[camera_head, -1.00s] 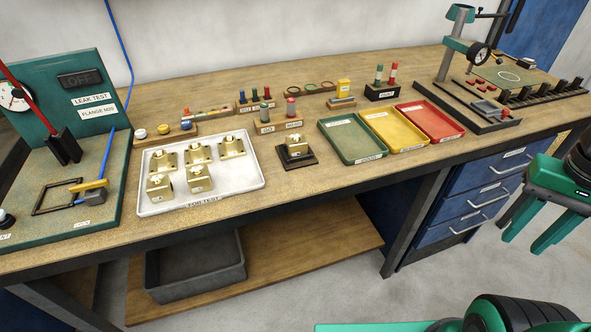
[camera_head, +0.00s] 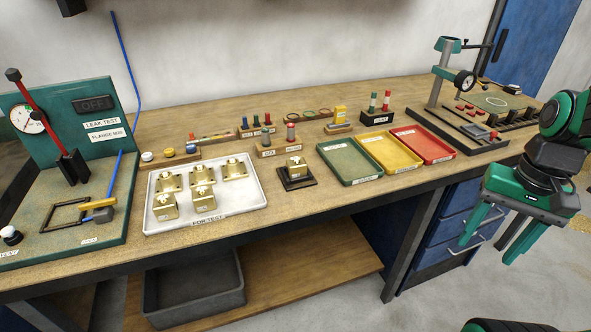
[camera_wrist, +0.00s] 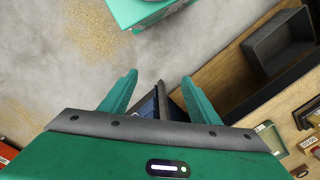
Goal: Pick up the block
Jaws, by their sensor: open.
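Several brass blocks sit in a white tray (camera_head: 250,200) labelled FOR TEST on the bench; two taller ones, such as this block (camera_head: 164,206), stand in its front row. Another brass block (camera_head: 296,165) stands alone on a small dark base (camera_head: 297,183) right of the tray. The frames do not tell which block is meant. My gripper (camera_head: 488,250) is open and empty, fingers down, in front of the bench at the right, well away from the blocks. Its green fingers also show in the wrist view (camera_wrist: 160,76), with nothing between them.
Green (camera_head: 348,162), yellow (camera_head: 390,153) and red (camera_head: 424,144) trays lie right of the lone block. A leak test stand (camera_head: 75,185) fills the left end; a gauge stand (camera_head: 436,90) is at the right. A grey bin (camera_head: 195,290) is on the lower shelf.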

